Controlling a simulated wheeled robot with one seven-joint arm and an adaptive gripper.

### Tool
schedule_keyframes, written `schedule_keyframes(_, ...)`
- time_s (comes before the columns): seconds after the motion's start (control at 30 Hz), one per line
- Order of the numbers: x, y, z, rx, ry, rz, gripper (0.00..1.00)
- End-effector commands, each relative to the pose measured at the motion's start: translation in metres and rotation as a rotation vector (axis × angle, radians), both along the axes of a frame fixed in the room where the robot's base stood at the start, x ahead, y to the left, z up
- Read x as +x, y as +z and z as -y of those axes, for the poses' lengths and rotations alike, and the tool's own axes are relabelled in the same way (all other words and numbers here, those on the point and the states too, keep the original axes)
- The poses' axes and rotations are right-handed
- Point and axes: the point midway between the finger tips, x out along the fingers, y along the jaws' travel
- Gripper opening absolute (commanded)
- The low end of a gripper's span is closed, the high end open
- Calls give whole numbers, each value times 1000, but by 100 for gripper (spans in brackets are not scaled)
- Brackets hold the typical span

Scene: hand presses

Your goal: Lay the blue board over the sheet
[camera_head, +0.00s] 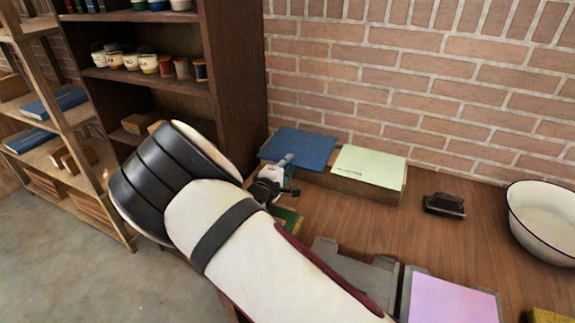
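A blue board (302,147) lies flat at the back left of the wooden table, close to the wall. A pale green sheet (369,164) lies to its right on a low wooden block (385,191). A pinkish-purple sheet (452,302) lies on a grey plate at the front right, cut off by the picture's bottom edge. I cannot tell which sheet the task means. My gripper (283,186) is just in front of the blue board, partly hidden by my arm. Whether it touches the board, and how far its fingers are apart, cannot be made out.
A grey metal part (357,271) lies beside the purple sheet, partly behind my arm. A small black object (445,205) and a white basin (543,222) stand to the right. A dark shelf (235,80) stands at the left.

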Motion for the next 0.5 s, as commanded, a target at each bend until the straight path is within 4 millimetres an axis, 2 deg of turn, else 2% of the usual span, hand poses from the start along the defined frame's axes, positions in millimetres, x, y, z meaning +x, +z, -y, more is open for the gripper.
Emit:
schedule_keyframes(0.07,0,0,0,0,0,0,19)
schedule_keyframes(0.23,0,0,0,0,0,0,0)
schedule_keyframes(0.5,-1,4,0,1,0,-1,0)
